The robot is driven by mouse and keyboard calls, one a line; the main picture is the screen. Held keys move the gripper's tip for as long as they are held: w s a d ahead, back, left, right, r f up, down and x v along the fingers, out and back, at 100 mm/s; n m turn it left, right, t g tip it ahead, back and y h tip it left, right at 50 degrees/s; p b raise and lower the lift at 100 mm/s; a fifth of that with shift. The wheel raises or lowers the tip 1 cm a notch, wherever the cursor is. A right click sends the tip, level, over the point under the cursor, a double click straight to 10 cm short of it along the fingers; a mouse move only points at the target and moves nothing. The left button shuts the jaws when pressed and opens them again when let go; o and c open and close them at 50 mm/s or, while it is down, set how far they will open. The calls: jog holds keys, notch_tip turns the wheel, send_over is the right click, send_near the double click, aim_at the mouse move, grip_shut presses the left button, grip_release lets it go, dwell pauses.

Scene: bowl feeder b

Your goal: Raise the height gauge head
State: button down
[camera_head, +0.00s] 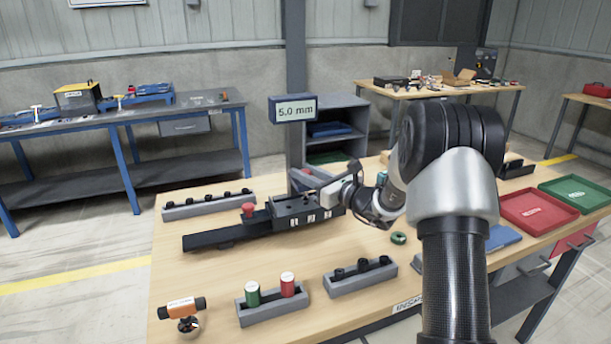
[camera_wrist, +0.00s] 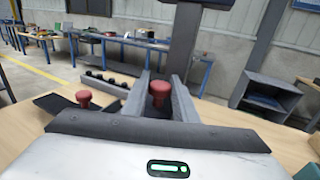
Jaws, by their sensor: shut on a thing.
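A display reading 5.0 mm (camera_head: 293,109) is mounted on a dark upright column (camera_head: 296,55). The column also rises behind the fingers in the wrist view (camera_wrist: 184,45). Below it is a black block with white labels (camera_head: 303,213), joined to a long dark rail with a red knob (camera_head: 248,209). My gripper (camera_head: 318,186) reaches in from the right, low beside the column. In the wrist view my fingers are shut on another red knob (camera_wrist: 160,91), apparently the gauge head's; the head itself is mostly hidden. The rail's knob (camera_wrist: 83,98) shows left of the fingers.
A grey rack (camera_head: 208,204) lies behind the rail. In front are a holder with green and red cylinders (camera_head: 270,299), a small grey rack (camera_head: 360,277) and an orange-black tool (camera_head: 181,308). Red (camera_head: 535,226) and green (camera_head: 577,206) trays sit at right. Space above my gripper looks clear.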

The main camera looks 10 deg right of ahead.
notch_tip(320, 180, up, 5)
jog(key=shift+w+r+p, duration=0.1)
jog(key=shift+r+p, duration=0.1)
jog(key=shift+p, duration=0.3)
jog(key=c, duration=1.5)
grip_release()
jog(key=shift+o, duration=0.2)
jog(key=shift+f, duration=0.15)
jog(key=shift+s+d, duration=0.2)
jog(key=shift+s, duration=0.1)
jog(key=v, duration=1.7)
jog(key=shift+a, duration=0.1)
